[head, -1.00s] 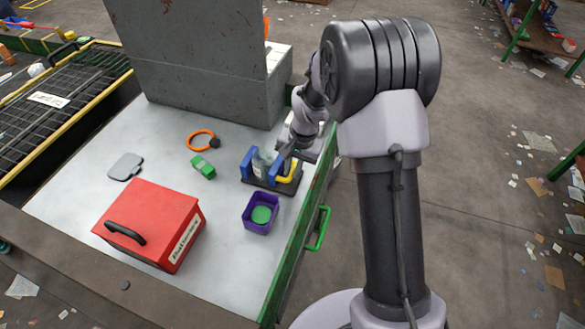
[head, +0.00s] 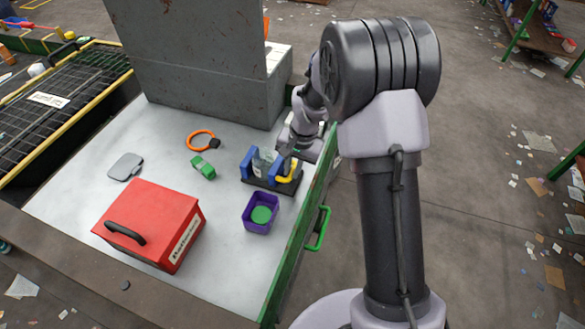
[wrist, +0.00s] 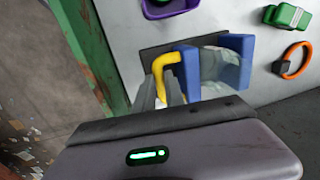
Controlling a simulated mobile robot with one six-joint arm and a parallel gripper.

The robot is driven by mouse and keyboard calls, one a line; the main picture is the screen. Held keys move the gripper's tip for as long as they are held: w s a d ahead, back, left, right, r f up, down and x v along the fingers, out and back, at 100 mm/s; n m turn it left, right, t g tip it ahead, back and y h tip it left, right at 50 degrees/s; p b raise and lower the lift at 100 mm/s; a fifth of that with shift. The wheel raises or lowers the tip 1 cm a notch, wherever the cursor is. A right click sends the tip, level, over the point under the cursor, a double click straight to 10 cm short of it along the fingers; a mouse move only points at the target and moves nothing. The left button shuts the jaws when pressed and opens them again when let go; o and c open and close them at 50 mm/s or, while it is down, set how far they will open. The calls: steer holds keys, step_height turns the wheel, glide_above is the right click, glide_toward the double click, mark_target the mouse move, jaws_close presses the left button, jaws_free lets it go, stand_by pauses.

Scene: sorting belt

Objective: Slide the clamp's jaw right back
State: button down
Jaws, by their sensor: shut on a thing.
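The clamp stands on the worktable near its right edge. It has a dark base (head: 258,184), two blue jaws, one on the left (head: 247,163) and one on the right (head: 275,170), and a yellow handle (head: 289,177). A clear, greyish object (head: 263,161) sits between the jaws; it also shows in the wrist view (wrist: 219,65). My gripper (wrist: 170,92) is shut on the yellow handle (wrist: 163,66), beside the near blue jaw (wrist: 187,75). The fingertips are partly hidden by the handle.
A purple bin (head: 258,222) with a green disc stands just in front of the clamp. A green block (head: 203,167), an orange ring (head: 202,133) and a red box (head: 150,222) lie to the left. A grey panel (head: 195,60) rises behind. The table's green edge (head: 290,255) is close on the right.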

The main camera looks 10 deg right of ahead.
steer(key=shift+s+d, duration=0.7)
steer(key=shift+d, duration=0.35)
steer(key=c, duration=1.8)
jaws_free()
steer(key=o, duration=0.4)
steer(key=shift+s+d, duration=0.1)
steer(key=shift+r, duration=0.35)
step_height(320, 180, up, 16)
steer(key=s+d+p, duration=0.1)
steer(key=d+p, duration=0.1)
steer(key=p, duration=0.3)
steer(key=shift+s+d+r, duration=0.25)
